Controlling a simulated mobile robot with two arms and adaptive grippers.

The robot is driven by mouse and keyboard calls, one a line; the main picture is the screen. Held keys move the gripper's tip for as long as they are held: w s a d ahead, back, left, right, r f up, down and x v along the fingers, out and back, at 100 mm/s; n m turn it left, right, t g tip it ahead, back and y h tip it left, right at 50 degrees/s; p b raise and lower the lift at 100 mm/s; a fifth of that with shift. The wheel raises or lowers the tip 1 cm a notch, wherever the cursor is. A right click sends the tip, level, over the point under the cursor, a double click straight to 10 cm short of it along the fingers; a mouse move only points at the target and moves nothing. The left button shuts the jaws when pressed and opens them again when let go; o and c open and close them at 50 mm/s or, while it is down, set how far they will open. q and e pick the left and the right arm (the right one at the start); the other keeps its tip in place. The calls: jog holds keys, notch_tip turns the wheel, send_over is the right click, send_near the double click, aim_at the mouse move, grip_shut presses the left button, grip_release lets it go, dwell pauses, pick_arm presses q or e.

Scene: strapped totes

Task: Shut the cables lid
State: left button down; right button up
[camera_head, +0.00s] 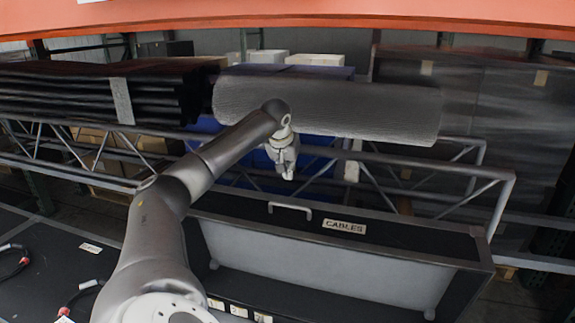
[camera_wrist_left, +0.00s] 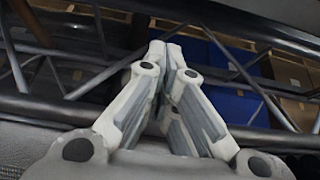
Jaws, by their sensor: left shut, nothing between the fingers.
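The black cables lid (camera_head: 400,235) has a white CABLES label (camera_head: 345,226) and a pale handle (camera_head: 290,208) along its far part. A light grey panel (camera_head: 330,265) slopes below the label, framed by black edges. How far the lid stands open is hard to tell. My left gripper (camera_head: 288,176) is above and behind the handle in the head view, apart from it, pointing down. In the left wrist view, its fingertips (camera_wrist_left: 168,50) meet with nothing between them. My right gripper is not in view.
A metal truss rail (camera_head: 400,163) runs behind the lid. A grey roll (camera_head: 350,110) lies above it, close to my left wrist. Black stacked material (camera_head: 70,95) is at the left. Red-ended cables (camera_head: 15,258) lie on the dark surface at lower left.

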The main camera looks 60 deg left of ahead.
pick_arm(q)
jog(key=shift+s+d+f+b, duration=0.15)
jog(key=shift+f, duration=0.75)
jog(key=shift+s+d+f+b, duration=0.1)
jog(key=shift+s+d+f, duration=0.1)
jog(key=shift+f, duration=0.65)
jog(key=shift+s+d+f+b, duration=0.1)
jog(key=shift+s+f+b, duration=0.05)
jog(key=shift+f, duration=0.75)
jog(key=shift+f, duration=0.15)
